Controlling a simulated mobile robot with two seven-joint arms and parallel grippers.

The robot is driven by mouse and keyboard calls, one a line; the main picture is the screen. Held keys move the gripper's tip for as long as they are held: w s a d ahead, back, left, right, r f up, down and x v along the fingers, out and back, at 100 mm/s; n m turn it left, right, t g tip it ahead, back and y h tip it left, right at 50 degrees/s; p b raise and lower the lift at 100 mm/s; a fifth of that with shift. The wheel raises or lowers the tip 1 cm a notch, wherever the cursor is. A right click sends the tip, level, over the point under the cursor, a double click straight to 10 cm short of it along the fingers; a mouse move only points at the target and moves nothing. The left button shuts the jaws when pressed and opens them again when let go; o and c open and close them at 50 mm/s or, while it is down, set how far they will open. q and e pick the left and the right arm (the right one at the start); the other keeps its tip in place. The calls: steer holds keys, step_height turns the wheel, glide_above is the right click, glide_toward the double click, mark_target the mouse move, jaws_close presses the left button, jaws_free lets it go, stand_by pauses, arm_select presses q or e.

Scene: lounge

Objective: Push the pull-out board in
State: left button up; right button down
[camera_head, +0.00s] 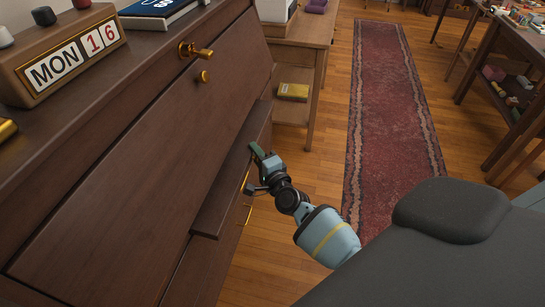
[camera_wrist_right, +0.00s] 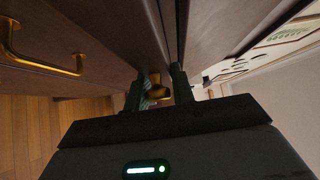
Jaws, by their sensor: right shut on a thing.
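The pull-out board (camera_head: 226,185) is a dark brown wooden slab. It sticks out from the front of the dark cabinet (camera_head: 150,150), below the large sloping front panel and above a drawer. My right gripper (camera_head: 252,168) is at the board's outer edge, its fingers on either side of a small gold knob. In the right wrist view the two dark fingers (camera_wrist_right: 158,90) stand close around the gold knob (camera_wrist_right: 156,90) and are shut on it. The knob is hidden by the gripper in the head view. My left gripper is not in view.
Gold drawer handles (camera_wrist_right: 40,55) sit below the board. A calendar block (camera_head: 70,60) stands on the cabinet top, and a key (camera_head: 195,51) sticks out of the front panel. A wooden side table (camera_head: 318,35) stands beyond; a red rug (camera_head: 390,110) lies on the open floor.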

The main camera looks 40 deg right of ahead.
steer(key=shift+w+a+f, duration=0.25)
steer(key=shift+w+a, duration=0.65)
steer(key=shift+w, duration=0.05)
steer(key=c, duration=1.3)
jaws_free()
steer(key=shift+o, duration=0.2)
steer(key=shift+r, duration=0.1)
steer(key=s+p, duration=0.1)
steer(key=s, duration=0.6)
steer(key=shift+s+a, duration=0.3)
steer(key=shift+s, duration=0.05)
